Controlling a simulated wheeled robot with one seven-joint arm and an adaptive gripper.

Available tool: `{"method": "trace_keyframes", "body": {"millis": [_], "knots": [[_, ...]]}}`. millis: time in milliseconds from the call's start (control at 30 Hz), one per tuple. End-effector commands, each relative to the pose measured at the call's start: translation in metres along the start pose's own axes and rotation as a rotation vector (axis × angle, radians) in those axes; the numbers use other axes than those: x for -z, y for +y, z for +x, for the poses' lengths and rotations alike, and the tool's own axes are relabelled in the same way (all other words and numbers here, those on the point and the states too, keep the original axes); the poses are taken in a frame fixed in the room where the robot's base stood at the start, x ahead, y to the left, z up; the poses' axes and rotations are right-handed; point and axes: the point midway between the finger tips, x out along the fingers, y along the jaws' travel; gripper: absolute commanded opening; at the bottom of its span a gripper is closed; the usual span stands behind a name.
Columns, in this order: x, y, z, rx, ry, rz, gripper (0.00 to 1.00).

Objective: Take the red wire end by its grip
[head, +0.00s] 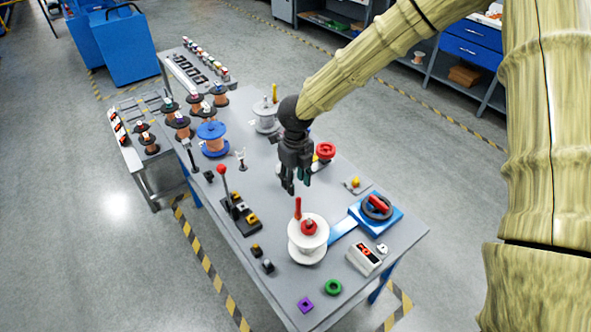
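A short red upright grip (298,208) stands at the back edge of a white spool (307,252) with a red hub (309,227), near the front of the grey table. It looks like the red wire end's grip; the wire itself is too small to make out. My dark gripper (297,187) points down above and slightly behind the red grip, apart from it. Its fingers look parted with nothing between them.
The grey table (262,185) carries a red-ball lever (222,172) at left, a blue device (385,225) and white box (364,258) at right. A green ring (333,287) and purple piece (305,304) lie in front. Several copper spools and a blue spool (212,139) stand farther back.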

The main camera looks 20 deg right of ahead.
Motion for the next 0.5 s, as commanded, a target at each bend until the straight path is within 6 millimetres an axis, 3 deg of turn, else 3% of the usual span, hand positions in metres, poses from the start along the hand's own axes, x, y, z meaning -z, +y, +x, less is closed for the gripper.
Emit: {"method": "trace_keyframes", "body": {"millis": [200, 500], "knots": [[0.013, -0.007, 0.008, 0.002, -0.005, 0.015, 0.39], [0.002, -0.013, 0.042, -0.001, 0.006, 0.016, 0.39]]}}
